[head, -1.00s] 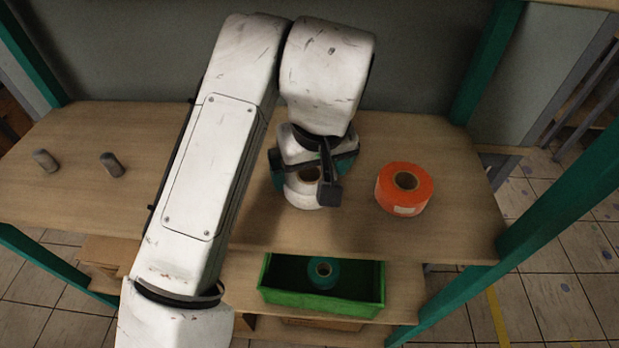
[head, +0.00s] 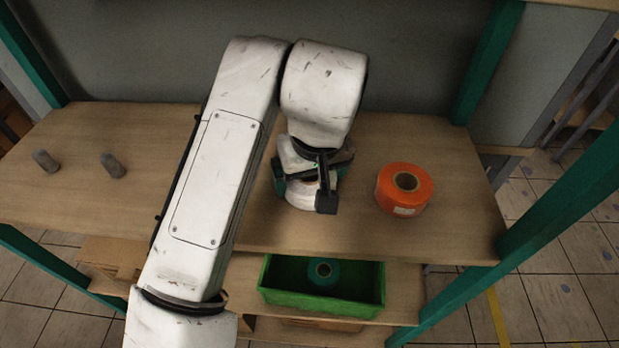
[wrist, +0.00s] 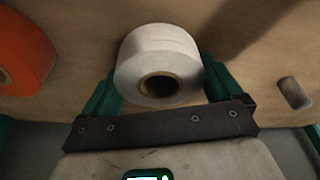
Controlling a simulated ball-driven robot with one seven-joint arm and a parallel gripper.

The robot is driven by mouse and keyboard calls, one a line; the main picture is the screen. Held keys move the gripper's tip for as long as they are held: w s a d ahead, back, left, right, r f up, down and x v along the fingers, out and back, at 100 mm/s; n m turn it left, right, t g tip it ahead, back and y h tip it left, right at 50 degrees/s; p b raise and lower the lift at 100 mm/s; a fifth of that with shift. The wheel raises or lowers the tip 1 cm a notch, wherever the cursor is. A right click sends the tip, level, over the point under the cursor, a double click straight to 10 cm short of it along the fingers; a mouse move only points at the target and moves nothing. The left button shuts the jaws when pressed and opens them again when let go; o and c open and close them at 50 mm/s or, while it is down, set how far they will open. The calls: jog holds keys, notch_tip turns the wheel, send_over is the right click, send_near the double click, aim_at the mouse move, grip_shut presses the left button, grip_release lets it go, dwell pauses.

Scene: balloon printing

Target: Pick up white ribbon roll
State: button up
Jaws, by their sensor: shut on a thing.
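The white ribbon roll (wrist: 160,50) is in the middle of the wrist view, its dark core hole facing the camera. In the head view the roll (head: 301,199) stands on the upper wooden shelf, partly hidden by my gripper and wrist. My gripper (wrist: 160,78) has one green finger on each side of the roll and is shut on it. In the head view my gripper (head: 306,186) is low over the shelf at the roll. I cannot tell whether the roll still touches the shelf.
An orange roll (head: 400,200) stands to the right on the upper shelf (head: 455,220). Two grey pegs (head: 113,165) are at the left. A green bin (head: 350,302) with a teal roll (head: 324,270) inside is on the lower shelf. Green posts (head: 540,205) flank the shelf.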

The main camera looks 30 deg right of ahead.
jog(key=shift+r, duration=0.1)
jog(key=shift+r, duration=0.85)
jog(key=shift+v, duration=0.85)
jog(key=s+a+b, duration=0.2)
jog(key=s+a, duration=0.8)
jog(key=s, duration=0.4)
jog(key=shift+a, duration=0.25)
jog(key=shift+r+p, duration=0.6)
jog(key=shift+r, duration=0.15)
